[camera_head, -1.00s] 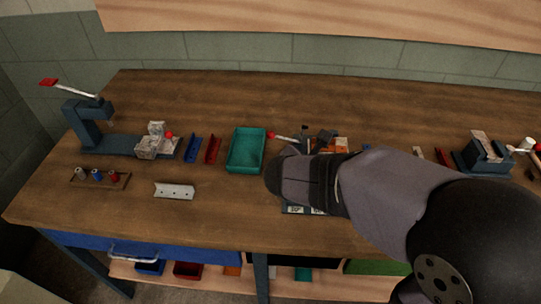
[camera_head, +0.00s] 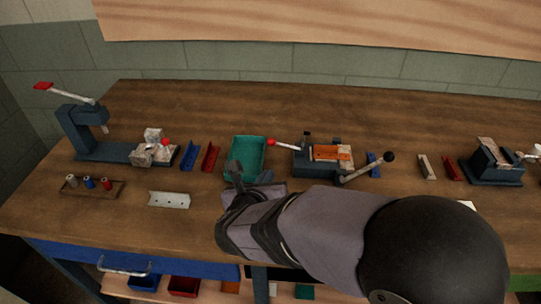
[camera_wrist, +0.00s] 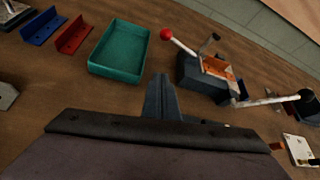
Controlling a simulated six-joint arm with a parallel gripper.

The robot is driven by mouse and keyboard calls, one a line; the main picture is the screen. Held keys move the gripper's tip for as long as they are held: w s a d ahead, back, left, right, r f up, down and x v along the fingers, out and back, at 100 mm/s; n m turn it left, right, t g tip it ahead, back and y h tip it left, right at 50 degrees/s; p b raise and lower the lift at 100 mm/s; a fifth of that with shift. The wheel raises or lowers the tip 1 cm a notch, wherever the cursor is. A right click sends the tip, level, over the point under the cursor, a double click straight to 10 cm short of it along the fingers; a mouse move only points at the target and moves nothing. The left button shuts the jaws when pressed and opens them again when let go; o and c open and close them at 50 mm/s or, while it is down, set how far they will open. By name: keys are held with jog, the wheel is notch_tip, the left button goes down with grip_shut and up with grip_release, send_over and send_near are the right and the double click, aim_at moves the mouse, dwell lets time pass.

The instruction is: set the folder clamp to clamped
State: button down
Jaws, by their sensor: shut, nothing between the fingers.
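The folder (camera_head: 318,159) is a dark blue block with an orange and white top, right of centre in the head view; it also shows in the wrist view (camera_wrist: 205,78). A lever with a red ball (camera_head: 271,142) sticks out to its left, nearly flat. A second lever with a black ball (camera_head: 389,157) reaches out on its right. I cannot tell for sure which lever works the clamp. My gripper (camera_head: 235,168) is shut and empty, by the teal tray's front edge, left of and apart from the folder. In the wrist view my fingers (camera_wrist: 162,88) point between tray and folder.
The teal tray (camera_head: 262,150) lies left of the folder. Blue and red channels (camera_head: 210,158) lie left of it. A press with a red-tipped lever (camera_head: 75,130) stands at far left, another dark device (camera_head: 490,170) at far right. The bench behind the folder is clear.

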jog(key=shift+w, duration=0.1)
jog(key=x, duration=0.9)
jog(key=shift+w+d+f, duration=0.1)
jog(key=shift+w+f, duration=0.2)
jog(key=shift+w+a+r+p, duration=0.1)
jog(key=shift+a+r+p, duration=0.1)
jog(key=shift+r+p, duration=0.35)
jog(key=shift+w+a+r+p, duration=0.15)
jog(key=shift+r+p, duration=0.05)
jog(key=shift+r, duration=0.55)
jog(key=shift+w+a+r+p, duration=0.1)
jog(key=shift+a+r+p, duration=0.1)
jog(key=shift+r+p, duration=0.35)
jog(key=shift+d+r+m+y+b, duration=0.1)
jog(key=shift+r+m+y+b, duration=0.35)
jog(key=shift+b, duration=0.6)
jog(key=r+m+b, duration=0.1)
jog(key=b, duration=0.1)
jog(key=d+y+b, duration=0.1)
jog(key=b, duration=0.1)
jog(key=shift+r+m+y+b, duration=0.25)
jog(key=shift+r+m+b, duration=0.1)
jog(key=shift+r+b, duration=0.05)
jog(key=d+r+m+t+y+b, duration=0.2)
jog(key=d+r+m+y+b, duration=0.3)
jog(key=b, duration=0.7)
jog(key=shift+d+m+y, duration=0.9)
jog(key=shift+d+m, duration=0.35)
jog(key=shift+m, duration=0.65)
